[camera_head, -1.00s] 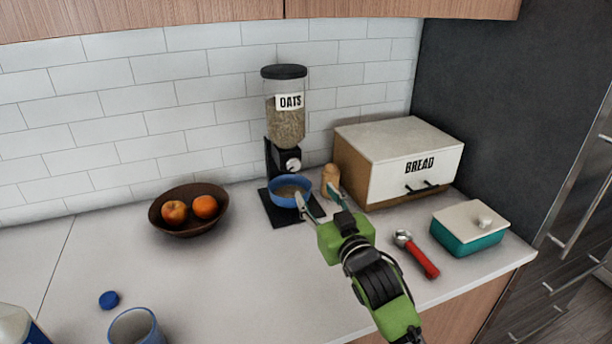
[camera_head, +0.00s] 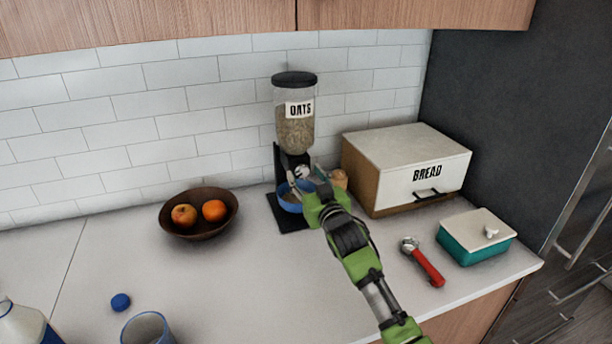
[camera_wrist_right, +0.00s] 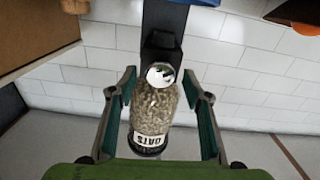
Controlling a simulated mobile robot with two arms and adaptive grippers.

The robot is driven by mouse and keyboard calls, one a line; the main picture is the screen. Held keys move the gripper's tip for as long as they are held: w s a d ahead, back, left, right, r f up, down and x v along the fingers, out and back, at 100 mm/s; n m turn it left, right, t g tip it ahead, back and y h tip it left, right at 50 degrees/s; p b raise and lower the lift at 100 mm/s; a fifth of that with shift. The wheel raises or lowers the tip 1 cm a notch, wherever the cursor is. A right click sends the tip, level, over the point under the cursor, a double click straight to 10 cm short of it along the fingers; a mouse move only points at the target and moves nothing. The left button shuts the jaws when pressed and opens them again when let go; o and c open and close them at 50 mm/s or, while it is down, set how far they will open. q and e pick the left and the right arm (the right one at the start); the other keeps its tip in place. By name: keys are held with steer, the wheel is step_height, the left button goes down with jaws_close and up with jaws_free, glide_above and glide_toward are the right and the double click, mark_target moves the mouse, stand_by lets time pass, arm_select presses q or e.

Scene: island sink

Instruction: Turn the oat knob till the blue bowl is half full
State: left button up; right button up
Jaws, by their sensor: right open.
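The oat dispenser (camera_head: 296,130), a clear jar of oats with a black lid, stands on a black base against the wall. Its round white knob (camera_head: 302,171) is on the front and also shows in the right wrist view (camera_wrist_right: 160,75). The blue bowl (camera_head: 289,204) sits on the base below the knob; my right gripper partly covers it, so its fill level cannot be read. My right gripper (camera_head: 312,180) is in front of the knob, its fingers apart on either side of it in the wrist view, not closed on it. My left gripper is not in view.
A bread box (camera_head: 405,165) and a small tan object (camera_head: 340,178) stand close to the right of the dispenser. A red-handled tool (camera_head: 427,266) and teal container (camera_head: 474,244) lie further right. A brown fruit bowl (camera_head: 200,230) is left. The middle counter is clear.

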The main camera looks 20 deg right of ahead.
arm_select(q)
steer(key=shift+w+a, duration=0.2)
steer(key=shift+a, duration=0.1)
arm_select(e)
steer(key=c, duration=1.1)
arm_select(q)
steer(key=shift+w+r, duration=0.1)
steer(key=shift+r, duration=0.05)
arm_select(e)
steer(key=m+p, duration=0.2)
steer(key=m, duration=0.3)
steer(key=shift+m, duration=0.4)
steer(key=m+p, duration=0.1)
steer(key=m, duration=0.2)
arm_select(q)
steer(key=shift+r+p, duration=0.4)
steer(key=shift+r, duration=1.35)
arm_select(e)
steer(key=shift+m, duration=1.4)
steer(key=o, duration=1.1)
